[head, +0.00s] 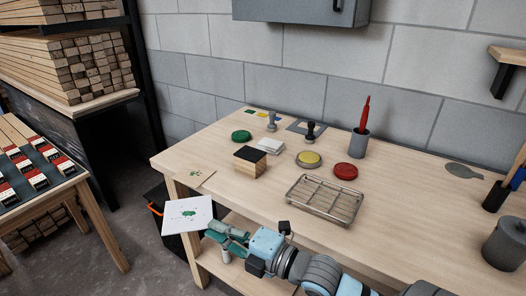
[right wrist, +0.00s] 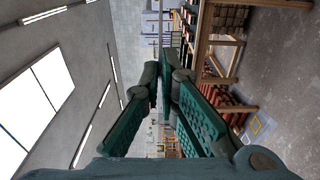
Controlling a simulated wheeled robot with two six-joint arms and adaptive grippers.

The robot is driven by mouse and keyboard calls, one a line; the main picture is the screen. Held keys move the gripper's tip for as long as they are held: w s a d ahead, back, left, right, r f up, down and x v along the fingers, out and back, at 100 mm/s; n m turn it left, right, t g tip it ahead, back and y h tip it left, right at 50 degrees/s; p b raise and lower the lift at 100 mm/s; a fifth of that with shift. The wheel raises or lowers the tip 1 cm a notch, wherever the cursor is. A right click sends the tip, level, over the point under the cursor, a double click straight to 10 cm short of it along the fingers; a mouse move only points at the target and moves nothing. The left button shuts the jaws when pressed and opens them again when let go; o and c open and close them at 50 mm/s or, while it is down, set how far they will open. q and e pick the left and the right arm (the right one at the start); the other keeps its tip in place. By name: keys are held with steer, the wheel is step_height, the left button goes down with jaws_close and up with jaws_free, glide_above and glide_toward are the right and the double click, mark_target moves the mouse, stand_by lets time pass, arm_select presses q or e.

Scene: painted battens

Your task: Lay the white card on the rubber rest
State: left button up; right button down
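A white card (head: 186,214) with a green print is held out in front of the table's left end, clear of the tabletop. My right gripper (head: 221,234) is at its right edge and appears shut on it. In the right wrist view the fingers (right wrist: 166,78) are drawn close together; the card is edge-on at most there. A wooden block with a flat black top (head: 249,155) stands on the table, up and right of the card; it looks like the rubber rest. Its top is empty. My left gripper is out of view.
The table (head: 410,200) holds a wire rack (head: 325,199), green (head: 241,136), yellow (head: 308,159) and red (head: 345,171) round pads, stamps (head: 311,132), a white stack (head: 270,145) and a grey cup (head: 359,142).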

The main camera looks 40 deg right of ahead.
steer(key=w+d+r+m+h+p, duration=0.2)
steer(key=w+d+r+m+h, duration=0.3)
steer(key=w+d+r+h, duration=0.35)
steer(key=w+d+r+m+h+p, duration=0.2)
steer(key=w+d+r+m+h, duration=0.3)
steer(key=d+r, duration=0.55)
steer(key=b, duration=0.7)
glide_toward(250, 162)
steer(key=shift+n+h, duration=0.25)
steer(key=shift+n, duration=0.15)
steer(key=w, duration=0.1)
steer(key=w+d, duration=0.1)
steer(key=w+r, duration=0.1)
steer(key=shift+w+d, duration=0.15)
steer(key=shift+w, duration=0.25)
steer(key=shift+r+p, duration=0.2)
steer(key=shift+p, duration=0.15)
steer(key=shift+f, duration=0.1)
steer(key=c, duration=2.3)
jaws_free()
steer(key=o, duration=0.5)
